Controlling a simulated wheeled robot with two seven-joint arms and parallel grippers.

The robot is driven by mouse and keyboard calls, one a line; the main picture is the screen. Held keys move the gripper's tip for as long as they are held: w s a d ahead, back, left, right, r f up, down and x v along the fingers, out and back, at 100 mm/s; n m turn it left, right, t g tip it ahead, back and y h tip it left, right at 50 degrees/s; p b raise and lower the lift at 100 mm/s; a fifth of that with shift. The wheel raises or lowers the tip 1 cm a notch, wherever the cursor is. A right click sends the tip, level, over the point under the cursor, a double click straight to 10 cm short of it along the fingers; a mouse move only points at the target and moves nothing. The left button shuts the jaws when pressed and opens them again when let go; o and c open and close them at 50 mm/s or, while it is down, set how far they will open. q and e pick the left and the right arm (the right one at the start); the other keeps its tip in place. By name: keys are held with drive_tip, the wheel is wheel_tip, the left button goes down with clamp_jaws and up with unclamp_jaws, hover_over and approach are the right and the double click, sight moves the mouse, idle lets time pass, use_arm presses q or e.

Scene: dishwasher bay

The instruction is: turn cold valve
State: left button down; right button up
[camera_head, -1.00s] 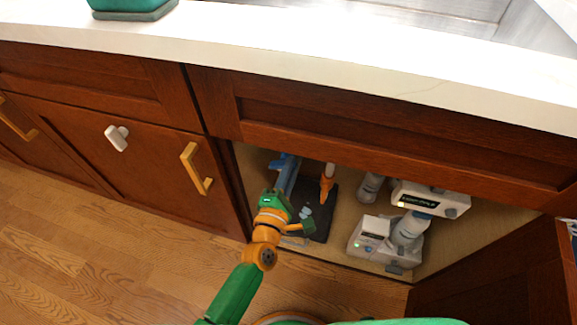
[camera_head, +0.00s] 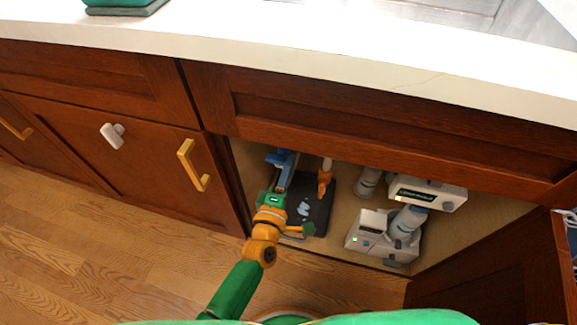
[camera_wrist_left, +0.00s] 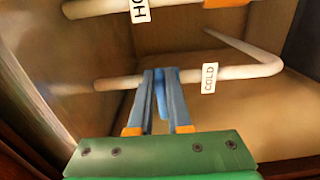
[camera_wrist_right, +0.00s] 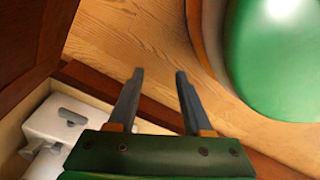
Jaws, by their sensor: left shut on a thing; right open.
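The cold pipe (camera_wrist_left: 235,72) is a pale tube with a white "COLD" tag (camera_wrist_left: 209,77) in the left wrist view. The blue cold valve handle (camera_wrist_left: 161,92) is on this pipe, between my left fingers, and blue also shows in the head view (camera_head: 279,157). My left gripper (camera_wrist_left: 162,72) is shut on the handle, inside the open cabinet, and also shows in the head view (camera_head: 288,162). The fingers partly hide the handle. My right gripper (camera_wrist_right: 160,74) is open and empty in the right wrist view, over the floor beside the cabinet.
The hot pipe (camera_wrist_left: 100,8) runs above the cold one. An orange handle (camera_head: 325,178) stands right of my left gripper. White devices (camera_head: 368,235) and a dark mat (camera_head: 317,213) are in the cabinet. An open cabinet door (camera_head: 490,275) stands at right.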

use_arm(q)
drive_tip(key=shift+f, duration=0.1)
drive_tip(key=c, duration=0.9)
unclamp_jaws()
drive_tip(key=shift+o, duration=0.2)
drive_tip(key=p+v, duration=0.1)
drive_tip(key=v, duration=0.6)
drive_tip(key=shift+p, duration=0.4)
use_arm(e)
drive_tip(key=shift+s+d+r, duration=0.2)
drive_tip(key=shift+s+d, duration=0.15)
drive_tip(key=shift+s, duration=0.1)
drive_tip(key=shift+s+d+r, duration=0.2)
drive_tip(key=shift+s+d, duration=0.15)
drive_tip(key=shift+s, duration=0.1)
